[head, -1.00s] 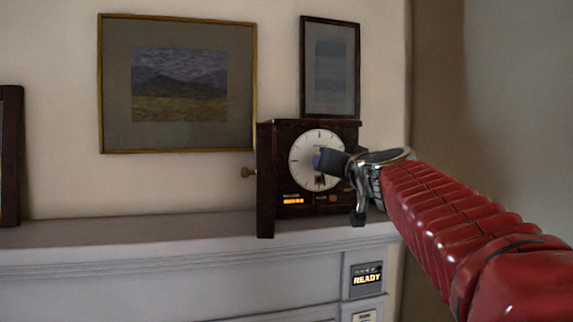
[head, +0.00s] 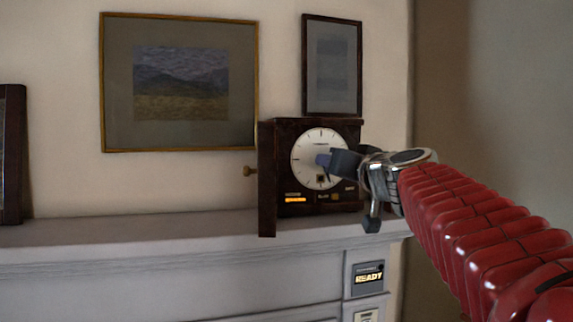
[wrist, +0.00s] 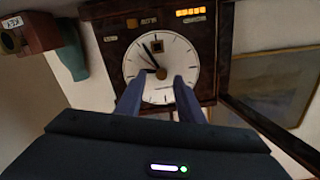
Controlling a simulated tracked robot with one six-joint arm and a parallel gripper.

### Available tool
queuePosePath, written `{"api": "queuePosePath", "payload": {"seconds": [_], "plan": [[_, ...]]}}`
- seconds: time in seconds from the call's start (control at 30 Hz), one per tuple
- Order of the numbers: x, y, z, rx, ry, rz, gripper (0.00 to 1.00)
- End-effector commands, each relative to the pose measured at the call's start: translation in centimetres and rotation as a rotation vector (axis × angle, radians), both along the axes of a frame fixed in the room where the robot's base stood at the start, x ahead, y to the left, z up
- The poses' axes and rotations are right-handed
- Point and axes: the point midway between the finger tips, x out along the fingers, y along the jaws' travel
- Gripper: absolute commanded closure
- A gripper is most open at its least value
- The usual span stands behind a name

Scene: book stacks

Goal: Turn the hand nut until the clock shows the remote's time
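The clock (head: 266,180) is a dark wooden case on the mantel with a round white dial (head: 303,146). In the wrist view the dial (wrist: 178,50) appears upside down, with two black hands (wrist: 152,50) pointing to its upper left. The small dark hand nut (wrist: 161,73) is at the dial's centre. My gripper (wrist: 158,84) is open. Its two blue-grey fingers stand apart, close before the dial, with the nut between or just beyond their tips; contact cannot be told. In the head view my gripper (head: 326,160) hides the dial's centre and right. I cannot identify the remote.
An orange lit strip (head: 295,200) shows on the clock's lower front. A panel reading READY (head: 368,278) is on the mantel front. The wrist view shows a KEY-labelled reddish box (wrist: 40,25) and teal vase (wrist: 72,52).

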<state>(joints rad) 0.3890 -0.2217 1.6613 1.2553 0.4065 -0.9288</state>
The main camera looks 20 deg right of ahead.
Motion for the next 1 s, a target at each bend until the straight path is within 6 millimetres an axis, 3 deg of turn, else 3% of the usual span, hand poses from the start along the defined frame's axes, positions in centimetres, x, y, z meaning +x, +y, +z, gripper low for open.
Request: {"api": "queuePosePath", "payload": {"seconds": [0.6, 0.8, 1.0], "plan": [[-8.4, -0.1, -0.1, 0.000, 0.000, -0.004, 0.65], [-10.0, -0.1, -0.2, 0.000, 0.001, -0.003, 0.65], [-10.2, 0.0, -0.2, 0.001, 0.002, -0.001, 0.65]]}}
